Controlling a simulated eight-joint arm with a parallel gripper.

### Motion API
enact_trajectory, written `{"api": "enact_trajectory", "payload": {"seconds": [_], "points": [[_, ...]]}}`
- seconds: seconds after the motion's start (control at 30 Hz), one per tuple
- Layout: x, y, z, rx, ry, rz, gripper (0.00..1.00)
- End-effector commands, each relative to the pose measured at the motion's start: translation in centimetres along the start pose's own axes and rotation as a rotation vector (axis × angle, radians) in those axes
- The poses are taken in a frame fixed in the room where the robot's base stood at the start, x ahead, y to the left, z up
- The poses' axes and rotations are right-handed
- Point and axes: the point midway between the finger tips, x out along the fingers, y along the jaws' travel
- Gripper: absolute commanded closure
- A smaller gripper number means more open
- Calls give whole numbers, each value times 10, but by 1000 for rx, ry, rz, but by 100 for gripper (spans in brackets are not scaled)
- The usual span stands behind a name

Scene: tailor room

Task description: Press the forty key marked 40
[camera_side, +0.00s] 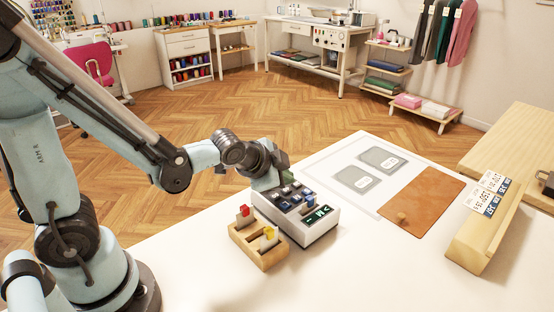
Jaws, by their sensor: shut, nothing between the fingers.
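A white keypad device (312,229) with rows of dark and blue keys (290,194) stands on the white table. A dark panel with light marks (318,214) is on its near right part. The key markings are too small to read, so I cannot tell which key is marked 40. My gripper (269,184) is shut and empty, pointing down at the back left of the device. Its fingertips do not show clearly, and I cannot tell whether they touch a key. My gripper hides part of the key area.
A wooden block with red and yellow pieces (258,247) stands close at the device's front left. A clear sheet with two grey pads (357,180), a brown board (423,201) and a wooden card holder (486,240) lie to the right. The table front is clear.

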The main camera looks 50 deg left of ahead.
Motion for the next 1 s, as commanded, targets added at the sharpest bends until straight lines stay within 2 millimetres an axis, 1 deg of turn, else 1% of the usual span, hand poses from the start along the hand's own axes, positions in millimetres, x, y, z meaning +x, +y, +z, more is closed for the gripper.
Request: {"api": "enact_trajectory", "payload": {"seconds": [0.23,0.5,1.0], "points": [[0,0,0,0,0,0,100],[6,4,4,0,0,0,100],[7,5,5,0,0,0,100]]}}
